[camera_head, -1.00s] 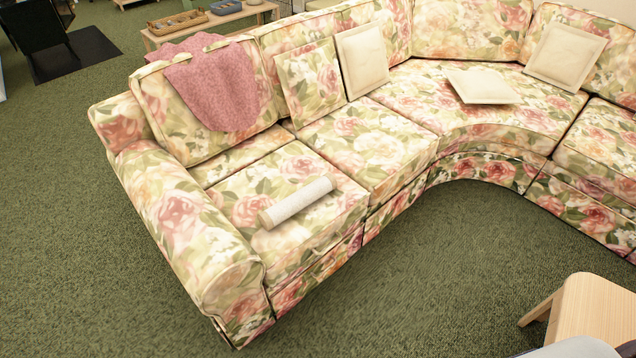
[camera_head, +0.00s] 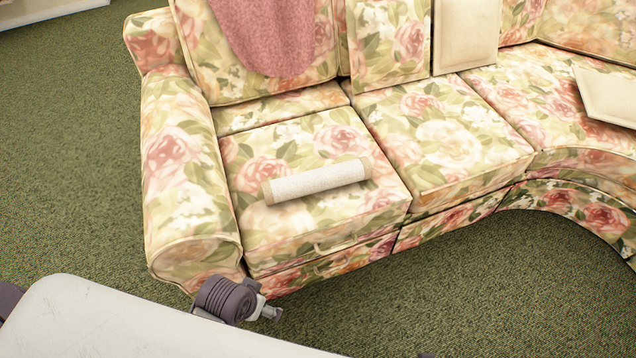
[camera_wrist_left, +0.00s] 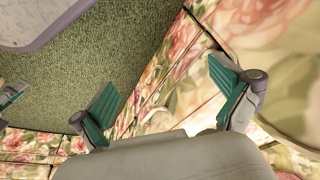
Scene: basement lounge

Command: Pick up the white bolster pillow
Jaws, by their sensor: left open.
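The white bolster pillow (camera_head: 318,181) is a textured white cylinder with beige ends. It lies on the left seat cushion of the floral sofa (camera_head: 450,148), slightly slanted, with its right end farther back. My left gripper (camera_head: 270,312) is low in front of the sofa's left front corner, well short of the bolster. In the left wrist view my left gripper (camera_wrist_left: 167,103) has its two teal-padded fingers spread wide, with nothing between them. Blurred floral fabric is close beyond the fingers. The bolster cannot be made out in that view.
The sofa's padded left arm (camera_head: 185,165) rises beside the bolster's seat. A pink throw (camera_head: 275,32) hangs over the backrest. Cream cushions (camera_head: 466,35) lie farther right. Green carpet (camera_head: 470,275) is clear in front of the sofa.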

